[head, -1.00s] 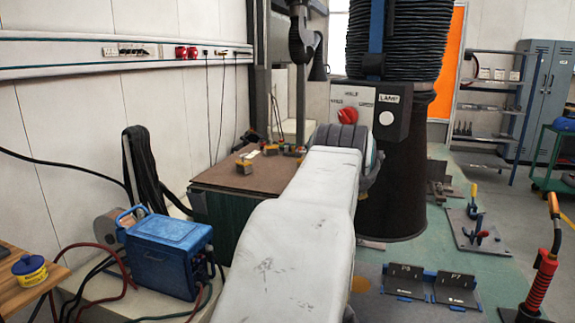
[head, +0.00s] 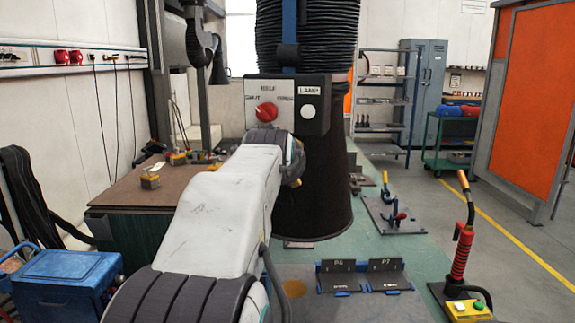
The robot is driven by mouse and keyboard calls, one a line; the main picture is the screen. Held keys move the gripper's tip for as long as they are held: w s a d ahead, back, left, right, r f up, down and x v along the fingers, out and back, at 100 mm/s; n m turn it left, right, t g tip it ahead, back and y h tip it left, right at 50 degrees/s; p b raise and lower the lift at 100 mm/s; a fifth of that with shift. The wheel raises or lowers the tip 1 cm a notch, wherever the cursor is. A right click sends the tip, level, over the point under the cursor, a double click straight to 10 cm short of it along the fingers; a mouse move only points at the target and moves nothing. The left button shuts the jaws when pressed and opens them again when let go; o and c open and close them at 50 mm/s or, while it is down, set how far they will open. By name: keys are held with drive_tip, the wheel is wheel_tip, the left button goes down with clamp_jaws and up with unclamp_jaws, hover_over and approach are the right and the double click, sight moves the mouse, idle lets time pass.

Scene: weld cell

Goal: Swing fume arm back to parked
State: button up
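The fume arm stands large in the middle of the head view, with a black ribbed hose (head: 325,35), a blue bar (head: 289,22) and a dark flared hood (head: 318,195) below. A grey and black control box (head: 287,103) is in front of the hood, with a red knob (head: 267,112) and a white round lamp button (head: 308,112). My white arm reaches forward to just below this box, its dark far joint overlapping the hood. My gripper is hidden behind that joint, so its fingers and any contact cannot be seen.
A brown-topped bench (head: 125,190) with small yellow items stands left, with a blue welder box (head: 65,283) nearer. Black fixture plates (head: 365,277), a toggle clamp (head: 393,210) and a red-handled lever (head: 462,250) stand right. An orange screen (head: 535,95) is far right; floor before it is clear.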

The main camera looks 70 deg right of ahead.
drive_tip(key=shift+w+d+f, duration=0.1)
drive_tip(key=shift+d+f, duration=0.05)
drive_tip(key=shift+d, duration=0.15)
drive_tip(key=shift+c, duration=0.4)
clamp_jaws()
